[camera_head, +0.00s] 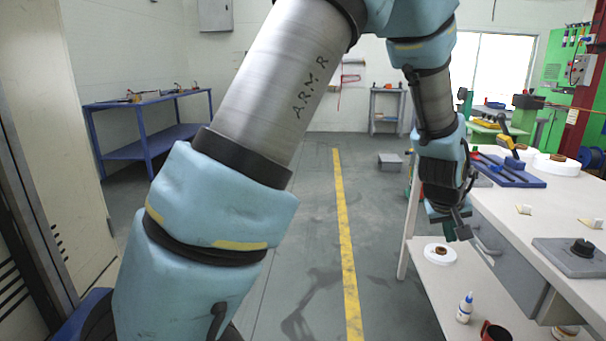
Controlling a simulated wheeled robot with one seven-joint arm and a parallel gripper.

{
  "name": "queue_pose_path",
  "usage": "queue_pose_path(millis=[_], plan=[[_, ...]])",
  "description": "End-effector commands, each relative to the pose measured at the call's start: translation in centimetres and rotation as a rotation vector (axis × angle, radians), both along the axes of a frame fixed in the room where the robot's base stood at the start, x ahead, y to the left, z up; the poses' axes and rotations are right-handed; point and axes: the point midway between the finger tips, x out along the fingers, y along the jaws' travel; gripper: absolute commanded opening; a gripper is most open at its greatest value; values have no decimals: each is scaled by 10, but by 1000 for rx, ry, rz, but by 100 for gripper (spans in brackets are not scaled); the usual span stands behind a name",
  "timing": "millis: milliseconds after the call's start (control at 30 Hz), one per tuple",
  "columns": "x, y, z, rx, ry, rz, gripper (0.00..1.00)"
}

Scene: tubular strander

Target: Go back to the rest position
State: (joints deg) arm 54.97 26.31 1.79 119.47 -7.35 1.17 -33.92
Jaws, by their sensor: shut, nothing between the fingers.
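My arm crosses the head view from the lower left, up over the top, and down again on the right. My gripper (456,229) hangs at its end, pointing down, beside the left edge of the white workbench (503,225). Its dark fingers look small and close together, with nothing held. It appears apart from the bench, though the arm's depth relative to the edge is hard to tell. My arm hides part of the floor and the back wall.
The bench carries a blue tray (509,171), a grey plate (570,262) with a black knob, and small pale blocks. Its lower shelf holds a white spool (440,254), a bottle (465,308) and a mug (495,332). A blue rack (150,137) stands left. The floor around the yellow line (345,240) is clear.

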Motion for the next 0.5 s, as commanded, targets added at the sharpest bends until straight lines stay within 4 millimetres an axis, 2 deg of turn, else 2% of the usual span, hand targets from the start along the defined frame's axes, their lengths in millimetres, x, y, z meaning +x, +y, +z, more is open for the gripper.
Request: queue_pose_path(millis=[33,67,100,233,333,400,500], plan=[[17,34,11,29,1,28,0],[24,54,15,52,3,37,0],[33,83,20,83,8,48,0],[46,177,34,181,37,83,0],[41,249,45,251,73,105,0],[30,297,52,297,106,118,0],[7,352,59,347,155,132,0]])
